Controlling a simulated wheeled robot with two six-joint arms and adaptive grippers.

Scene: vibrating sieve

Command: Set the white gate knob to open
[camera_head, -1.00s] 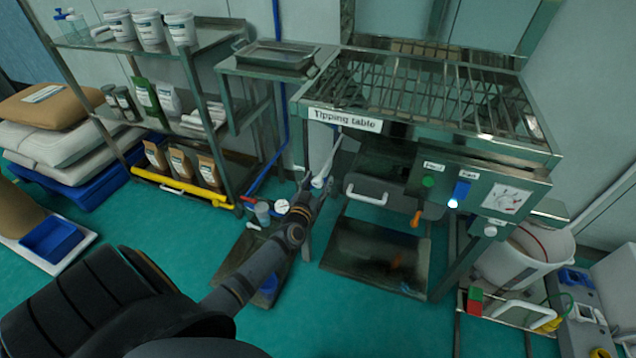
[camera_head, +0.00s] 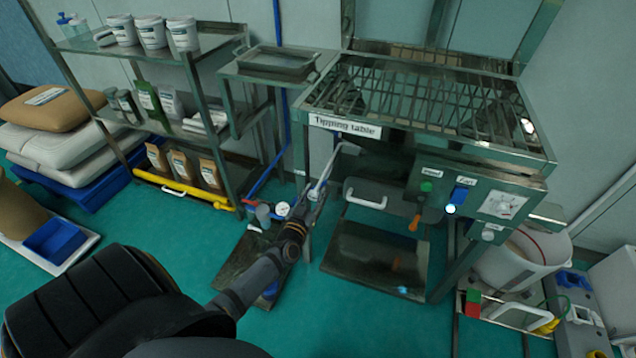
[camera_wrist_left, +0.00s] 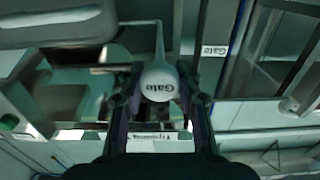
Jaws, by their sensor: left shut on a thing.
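The white gate knob (camera_wrist_left: 159,84), marked "Gate" upside down, sits between the two fingers of my left gripper (camera_wrist_left: 158,108) in the left wrist view. The fingers are shut on it from both sides. A thin pale rod (camera_wrist_left: 159,40) runs from the knob and bends off to the side. In the head view my left gripper (camera_head: 314,195) is at the left front leg of the tipping table, below its name label (camera_head: 345,126). The rod (camera_head: 325,172) rises from the fingers and bends under the table edge. The fingers mostly hide the knob there.
A panel with a green button (camera_head: 426,187), a blue switch (camera_head: 460,193) and a dial (camera_head: 502,205) is at the table's right front. A handled drawer (camera_head: 368,202) is beneath the table. A shelf rack stands left.

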